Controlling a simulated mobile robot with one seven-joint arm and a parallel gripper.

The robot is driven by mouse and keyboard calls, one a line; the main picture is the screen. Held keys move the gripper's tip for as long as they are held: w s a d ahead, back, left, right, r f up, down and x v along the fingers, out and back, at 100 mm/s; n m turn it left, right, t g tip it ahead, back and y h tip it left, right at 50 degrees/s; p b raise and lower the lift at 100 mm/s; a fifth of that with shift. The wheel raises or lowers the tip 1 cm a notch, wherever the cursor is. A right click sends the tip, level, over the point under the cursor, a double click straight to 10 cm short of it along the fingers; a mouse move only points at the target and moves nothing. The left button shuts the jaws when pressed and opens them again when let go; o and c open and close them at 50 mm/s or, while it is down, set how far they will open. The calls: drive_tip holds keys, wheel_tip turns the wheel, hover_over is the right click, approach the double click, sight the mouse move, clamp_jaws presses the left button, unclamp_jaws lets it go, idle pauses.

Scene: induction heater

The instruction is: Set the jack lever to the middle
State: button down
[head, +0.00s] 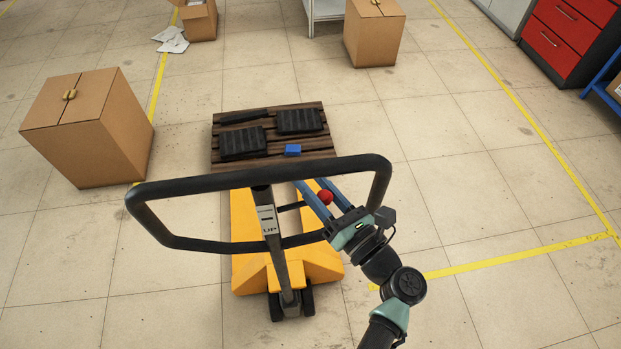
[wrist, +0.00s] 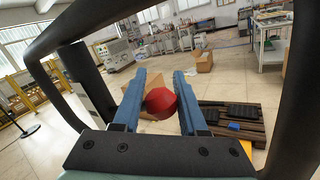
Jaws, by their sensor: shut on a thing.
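The yellow pallet jack (head: 291,272) stands on the floor with its black loop handle (head: 250,174) towards me. A label plate on the handle's shaft (head: 275,246) reads "UP". The jack lever ends in a red knob (head: 325,196), with a short dark rod (head: 290,207) running from the shaft towards it. My gripper (head: 311,182) reaches through the handle loop from the right, its blue fingers shut on the knob. In the wrist view the red knob (wrist: 161,102) sits between both fingers, short of their tips. The lever's rod is hidden there.
A wooden pallet (head: 225,171) with black slabs and a blue block (head: 292,150) lies behind the handle. Cardboard boxes stand at the left (head: 90,130) and back (head: 374,40). A red cabinet (head: 565,35) is at the far right. The handle loop surrounds my gripper closely; floor to the right is clear.

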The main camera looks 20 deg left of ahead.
drive_tip(key=shift+d+f+m+t+y+b, duration=0.15)
drive_tip(key=shift+f+m+t, duration=0.15)
drive_tip(key=shift+f+m, duration=0.4)
drive_tip(key=shift+d+f+m+t+y+b, duration=0.15)
drive_tip(key=shift+f+m+t, duration=0.15)
drive_tip(key=shift+f+m, duration=0.4)
drive_tip(key=shift+r, duration=0.15)
drive_tip(key=c, duration=0.5)
unclamp_jaws()
drive_tip(key=shift+a+r, duration=0.1)
drive_tip(key=shift+r, duration=0.05)
drive_tip(key=shift+w, duration=0.1)
drive_tip(key=b+v, duration=0.3)
drive_tip(key=v, duration=1)
